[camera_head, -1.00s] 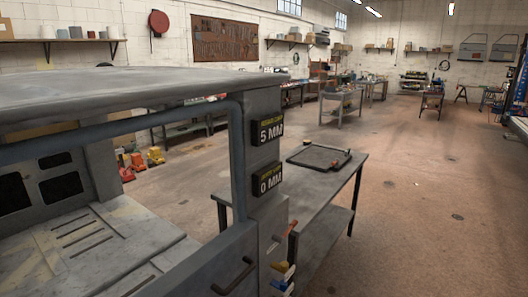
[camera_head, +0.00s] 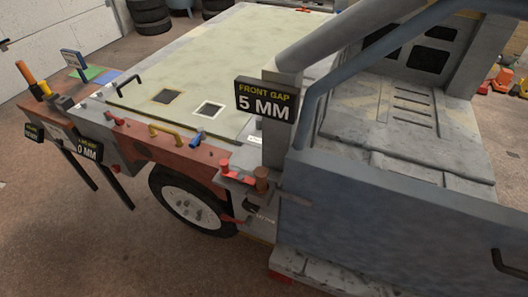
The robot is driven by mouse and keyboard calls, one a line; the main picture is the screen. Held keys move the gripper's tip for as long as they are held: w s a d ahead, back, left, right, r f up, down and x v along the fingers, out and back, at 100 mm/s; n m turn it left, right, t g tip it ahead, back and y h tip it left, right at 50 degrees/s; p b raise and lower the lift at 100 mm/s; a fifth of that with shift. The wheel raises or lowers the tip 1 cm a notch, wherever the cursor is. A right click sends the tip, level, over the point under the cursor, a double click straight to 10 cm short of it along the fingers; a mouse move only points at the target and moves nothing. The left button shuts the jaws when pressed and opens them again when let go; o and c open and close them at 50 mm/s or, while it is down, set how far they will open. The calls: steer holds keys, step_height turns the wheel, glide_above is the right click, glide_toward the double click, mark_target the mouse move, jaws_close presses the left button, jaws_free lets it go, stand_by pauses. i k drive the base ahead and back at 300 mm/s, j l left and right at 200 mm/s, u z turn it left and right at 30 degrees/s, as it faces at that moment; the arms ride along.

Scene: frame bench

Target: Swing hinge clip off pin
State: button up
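The door (camera_head: 385,225) of a grey vehicle frame fills the lower right. At its front edge, beside the post, stands a brown upright cylinder (camera_head: 261,180) that looks like a hinge pin. A small red upright piece (camera_head: 224,167) stands just left of it on a light bracket. My gripper is not in view.
A black "FRONT GAP 5 MM" sign (camera_head: 265,101) hangs on the post above the hinge area. The pale bonnet panel (camera_head: 215,65) and a tyre (camera_head: 190,200) lie left. A side stand with a "0 MM" sign (camera_head: 88,148) stands at far left. Floor is open at lower left.

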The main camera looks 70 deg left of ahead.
mark_target(223, 163)
steer(key=u, duration=2.85)
